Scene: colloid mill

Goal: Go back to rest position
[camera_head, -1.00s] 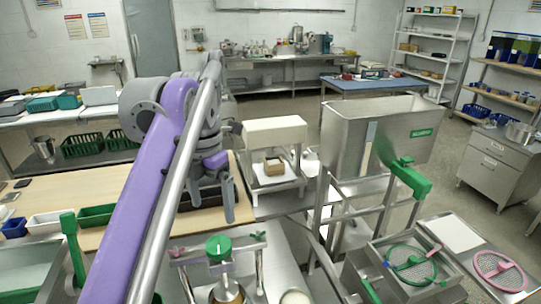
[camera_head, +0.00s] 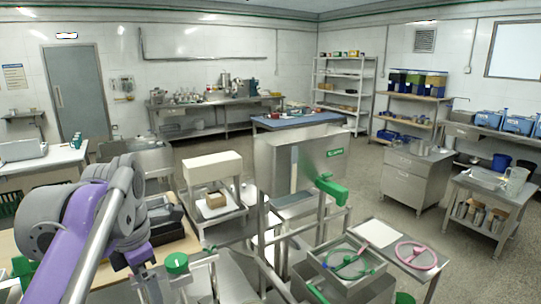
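My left arm, purple and grey, comes in from the lower left. Its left gripper (camera_head: 142,278) hangs low in the picture, close to the green-knobbed fitting (camera_head: 177,263) of a metal machine. The fingers are small and partly lost against the metal behind them, so I cannot tell whether they are open or shut. I see nothing clearly held in them. My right arm and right gripper are not in view.
A steel hopper (camera_head: 297,165) with a green handle stands in the middle. A white-topped stand (camera_head: 213,168) is left of it. Open floor (camera_head: 400,218) lies beyond.

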